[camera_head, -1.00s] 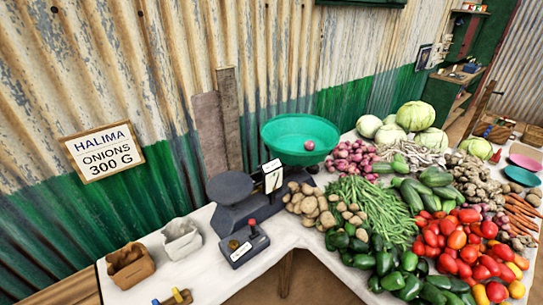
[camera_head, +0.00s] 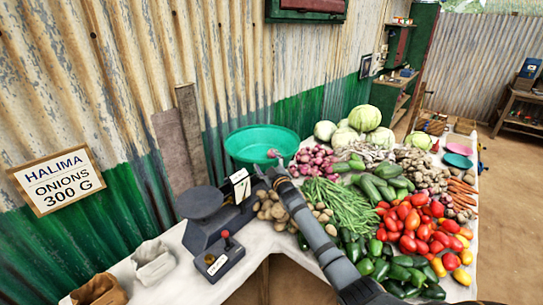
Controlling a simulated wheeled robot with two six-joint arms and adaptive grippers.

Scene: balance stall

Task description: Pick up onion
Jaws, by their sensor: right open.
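A pile of red onions (camera_head: 313,160) lies on the white-covered table just right of the green scale bowl (camera_head: 243,140). A single onion (camera_head: 272,153) shows at the bowl's right side, just beyond my gripper. My right arm comes in from the bottom right, over the peppers and potatoes. My right gripper (camera_head: 269,170) is open, small and dark, at the bowl's near right edge and left of the onion pile. I cannot tell whether it touches anything. My left gripper is not in view.
The dark scale (camera_head: 208,232) with its number card (camera_head: 240,184) stands close left of my right arm. Potatoes (camera_head: 272,209), green beans (camera_head: 340,205) and tomatoes (camera_head: 415,225) crowd the table. Paper bags (camera_head: 153,262) stand at the lower left. The corrugated wall is behind.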

